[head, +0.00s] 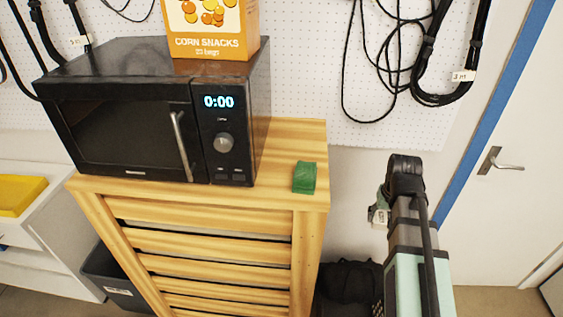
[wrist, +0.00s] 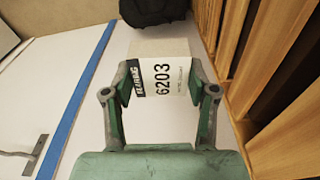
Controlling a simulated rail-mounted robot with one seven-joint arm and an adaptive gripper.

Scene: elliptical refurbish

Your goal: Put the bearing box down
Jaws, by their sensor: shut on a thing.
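The bearing box (wrist: 163,78) is a small pale box with a white label reading "6203". In the wrist view my gripper (wrist: 160,90) is shut on it, one finger on each side. The box is held in the air, apart from any surface I can see. In the head view my gripper (head: 379,213) is to the right of the slatted wooden cabinet (head: 305,215), a little below its top. It is partly hidden by my arm, and the box is hard to make out there.
A black microwave (head: 130,130) with a corn snacks box (head: 210,30) on it fills the cabinet top's left and middle. A green block (head: 305,178) lies near the front right corner. Bare wood shows behind it. A black bag (head: 347,290) is on the floor beside the cabinet.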

